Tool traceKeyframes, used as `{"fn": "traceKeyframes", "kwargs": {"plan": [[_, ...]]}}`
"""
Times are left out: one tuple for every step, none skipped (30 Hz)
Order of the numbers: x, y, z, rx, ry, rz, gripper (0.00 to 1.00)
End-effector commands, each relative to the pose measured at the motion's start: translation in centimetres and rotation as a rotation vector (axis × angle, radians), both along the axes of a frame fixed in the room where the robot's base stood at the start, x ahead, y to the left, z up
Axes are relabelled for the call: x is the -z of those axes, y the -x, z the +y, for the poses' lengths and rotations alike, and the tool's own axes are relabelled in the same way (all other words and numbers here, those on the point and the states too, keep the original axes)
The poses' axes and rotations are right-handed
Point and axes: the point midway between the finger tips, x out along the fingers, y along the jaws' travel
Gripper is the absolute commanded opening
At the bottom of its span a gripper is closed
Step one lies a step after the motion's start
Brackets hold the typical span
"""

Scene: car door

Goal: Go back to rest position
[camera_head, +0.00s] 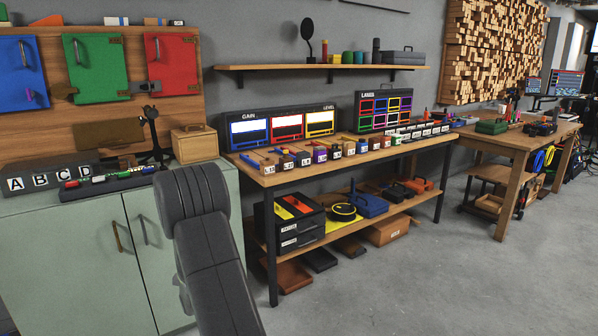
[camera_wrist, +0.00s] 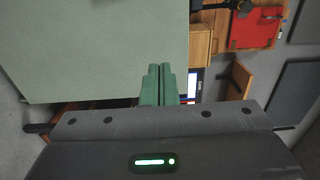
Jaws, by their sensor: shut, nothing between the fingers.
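My gripper (camera_wrist: 157,84) shows in the wrist view as two green fingers side by side, shut with nothing between them. Its dark body fills the lower part of that view. In the head view my grey arm stands in front of the cabinet and the workbench, and the gripper itself is not seen there. The pale green cabinet (camera_head: 143,262) stands at the left. In the wrist view a broad pale green surface (camera_wrist: 100,50) fills the upper left, beyond the fingers; I cannot tell its exact distance. No car door is seen.
A wooden workbench (camera_head: 350,160) with small boxes and panels stands right of the cabinet. A board with blue, green and red doors (camera_head: 171,64) is above the cabinet. A shelf (camera_head: 320,68) hangs on the wall. The grey floor (camera_head: 400,280) at the lower right is clear.

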Motion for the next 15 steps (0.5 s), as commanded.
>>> {"fn": "traceKeyframes", "kwargs": {"plan": [[-0.1,-0.1,-0.9,-0.01,0.002,0.001,0.0],[-0.1,0.0,-1.3,-0.018,0.002,0.001,0.0],[-0.1,0.0,-1.8,-0.029,0.002,0.002,0.0],[-0.1,0.1,-2.1,-0.038,0.0,0.004,0.0],[-0.1,0.0,-2.5,-0.046,0.001,0.002,0.0],[-0.1,0.0,-3.0,-0.057,0.003,0.002,0.0],[-0.1,0.0,-3.4,-0.065,0.001,0.002,0.0],[-0.1,0.0,-3.8,-0.073,0.001,0.002,0.0],[-0.1,0.1,-4.3,-0.085,0.001,0.003,0.0],[-0.1,0.1,-4.7,-0.093,0.0,0.003,0.0],[-0.1,0.0,-5.1,-0.101,0.0,0.002,0.0],[-0.1,0.0,-5.6,-0.111,0.001,0.002,0.0],[-0.1,0.0,-6.0,-0.12,0.0,0.001,0.0],[-0.1,0.0,-6.3,-0.129,0.0,0.002,0.0],[-0.1,0.0,-6.8,-0.14,0.0,0.004,0.0]]}}
